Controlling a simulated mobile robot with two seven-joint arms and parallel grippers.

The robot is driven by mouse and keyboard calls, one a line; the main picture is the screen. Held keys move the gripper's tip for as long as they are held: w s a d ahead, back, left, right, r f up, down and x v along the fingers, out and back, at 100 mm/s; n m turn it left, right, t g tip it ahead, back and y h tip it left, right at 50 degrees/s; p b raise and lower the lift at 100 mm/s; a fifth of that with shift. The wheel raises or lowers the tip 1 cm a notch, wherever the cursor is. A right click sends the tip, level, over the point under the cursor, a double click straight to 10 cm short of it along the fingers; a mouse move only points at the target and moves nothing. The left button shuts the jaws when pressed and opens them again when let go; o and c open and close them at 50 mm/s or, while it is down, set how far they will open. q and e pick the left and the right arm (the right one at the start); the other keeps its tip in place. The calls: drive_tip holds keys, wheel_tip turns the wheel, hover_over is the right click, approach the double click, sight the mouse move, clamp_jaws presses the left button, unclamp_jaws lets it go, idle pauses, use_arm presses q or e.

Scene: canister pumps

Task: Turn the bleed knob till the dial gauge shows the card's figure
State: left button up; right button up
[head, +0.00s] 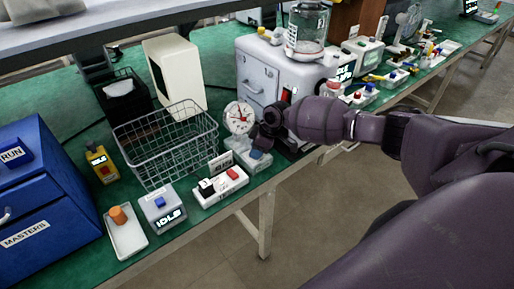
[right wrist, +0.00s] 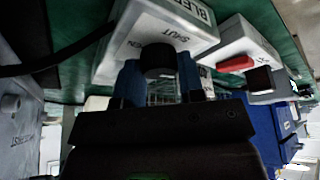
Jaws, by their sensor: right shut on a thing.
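The dial gauge (head: 238,117) has a round white face with red marks and stands behind my right gripper; its reading is too small to make out. A small white card (head: 220,162) with dark print stands in front of it; I cannot read its figure surely. In the right wrist view, the black bleed knob (right wrist: 158,60) sits on a pale box (right wrist: 157,24) marked BLEED, with SHUT printed near the knob. My right gripper (right wrist: 159,80) has its blue fingertips on either side of the knob, shut on it. In the head view the right gripper (head: 264,141) hides the knob. My left gripper is not in view.
A white box with a red switch (head: 232,174) stands close by on the green bench. A wire basket (head: 165,140) is to its left, then a grey box with a display (head: 162,209), a white tray (head: 126,241) and a blue cabinet (head: 40,200). A grey cabinet (head: 262,75) stands behind.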

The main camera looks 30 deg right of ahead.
drive_tip(key=shift+m, duration=0.4)
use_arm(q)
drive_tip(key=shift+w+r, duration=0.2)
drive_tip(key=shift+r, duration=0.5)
use_arm(e)
drive_tip(key=o, duration=0.8)
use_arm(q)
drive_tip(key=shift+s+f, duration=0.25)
use_arm(e)
drive_tip(key=shift+o, duration=0.6)
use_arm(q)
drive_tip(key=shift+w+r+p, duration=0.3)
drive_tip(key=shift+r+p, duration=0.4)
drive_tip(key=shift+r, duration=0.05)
use_arm(e)
drive_tip(key=v, duration=1)
drive_tip(key=shift+s+r, duration=0.25)
drive_tip(key=shift+r, duration=0.1)
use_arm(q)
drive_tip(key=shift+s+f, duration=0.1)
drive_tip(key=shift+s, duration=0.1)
use_arm(e)
drive_tip(key=shift+w, duration=0.1)
